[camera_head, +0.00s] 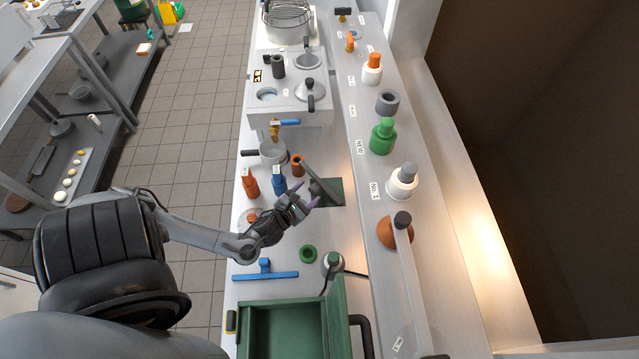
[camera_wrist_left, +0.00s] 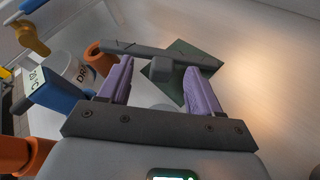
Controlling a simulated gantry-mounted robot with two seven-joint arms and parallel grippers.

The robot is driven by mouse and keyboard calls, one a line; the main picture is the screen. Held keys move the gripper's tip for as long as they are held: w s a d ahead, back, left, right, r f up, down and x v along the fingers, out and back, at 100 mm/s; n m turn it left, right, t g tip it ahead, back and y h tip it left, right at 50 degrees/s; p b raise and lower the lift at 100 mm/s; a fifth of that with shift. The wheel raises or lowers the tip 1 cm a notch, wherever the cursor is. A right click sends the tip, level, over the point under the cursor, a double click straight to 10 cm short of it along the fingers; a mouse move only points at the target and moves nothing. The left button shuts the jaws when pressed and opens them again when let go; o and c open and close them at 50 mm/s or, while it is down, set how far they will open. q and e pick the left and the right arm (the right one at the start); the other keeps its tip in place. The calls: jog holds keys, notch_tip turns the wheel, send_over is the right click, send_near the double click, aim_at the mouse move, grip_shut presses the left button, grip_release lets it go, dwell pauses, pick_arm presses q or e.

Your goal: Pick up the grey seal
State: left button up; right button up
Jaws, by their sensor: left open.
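The grey seal looks like a T-shaped piece: a long grey bar with a square block at its middle. In the head view the bar (camera_head: 318,178) slants just beyond my left gripper (camera_head: 305,196), by a dark green plate. In the left wrist view the grey seal (camera_wrist_left: 160,68) has its block between the two purple fingers, near their tips, and its bar runs across beyond them. My left gripper (camera_wrist_left: 158,76) is open. I cannot tell whether a finger touches the block. My right gripper is not in view.
The green plate (camera_head: 331,192) lies under or behind the bar. A blue T-shaped piece (camera_head: 265,275), a green ring (camera_head: 308,254) and a green box (camera_head: 285,305) lie nearer.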

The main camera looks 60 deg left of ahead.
aim_at(315, 188)
pick_arm(q)
jog(key=shift+x, duration=2.9)
jog(key=shift+d+f, duration=0.2)
jog(key=shift+c, duration=0.5)
grip_shut()
jog(key=shift+r, duration=0.1)
